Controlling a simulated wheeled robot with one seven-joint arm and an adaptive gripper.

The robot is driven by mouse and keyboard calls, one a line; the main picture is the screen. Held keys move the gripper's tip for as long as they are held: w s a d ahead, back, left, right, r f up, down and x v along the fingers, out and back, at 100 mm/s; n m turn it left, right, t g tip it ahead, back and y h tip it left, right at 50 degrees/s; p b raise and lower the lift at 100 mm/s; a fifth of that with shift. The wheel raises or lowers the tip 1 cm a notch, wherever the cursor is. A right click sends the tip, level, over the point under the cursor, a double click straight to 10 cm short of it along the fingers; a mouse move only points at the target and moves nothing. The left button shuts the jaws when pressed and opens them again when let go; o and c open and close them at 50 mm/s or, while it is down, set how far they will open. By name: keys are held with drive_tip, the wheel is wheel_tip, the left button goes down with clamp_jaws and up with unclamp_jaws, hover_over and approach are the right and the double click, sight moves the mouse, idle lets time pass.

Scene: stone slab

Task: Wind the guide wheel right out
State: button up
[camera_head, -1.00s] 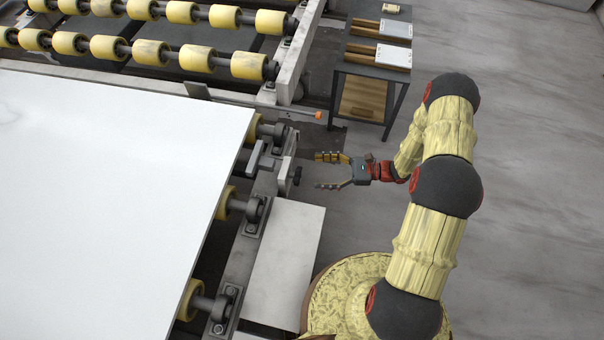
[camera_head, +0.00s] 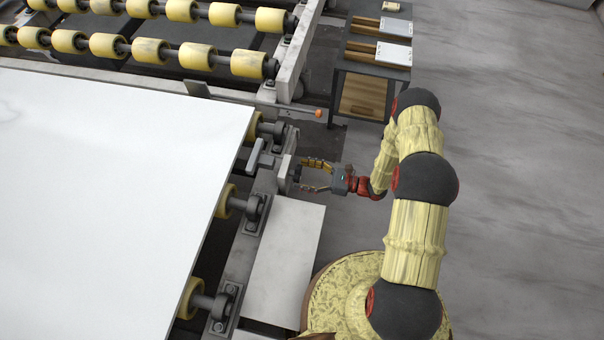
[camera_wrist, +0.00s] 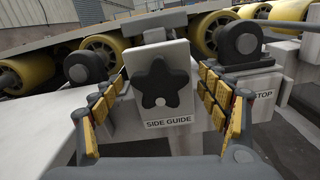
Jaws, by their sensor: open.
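The guide wheel (camera_wrist: 162,85) is a dark star-shaped knob on a pale plate labelled "SIDE GUIDE" (camera_wrist: 168,122), in the middle of the wrist view. In the head view the knob (camera_head: 296,174) sits at the right edge of the roller frame, largely hidden by my fingers. My gripper (camera_head: 306,175) is open, with its fingers pointing left at the knob. In the wrist view my gripper's fingers (camera_wrist: 165,112) stand to the left and right of the knob, apart from it.
A second label ending in "STOP" (camera_wrist: 262,95) is at the right in the wrist view. Yellow rollers (camera_head: 229,202) with bearing blocks line the slab's edge. A pale flat cover (camera_head: 283,260) lies below my gripper. A dark side table (camera_head: 366,80) stands behind; the floor at right is clear.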

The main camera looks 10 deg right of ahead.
drive_tip(key=shift+a, duration=0.2)
drive_tip(key=shift+c, duration=0.5)
drive_tip(key=c, duration=1.1)
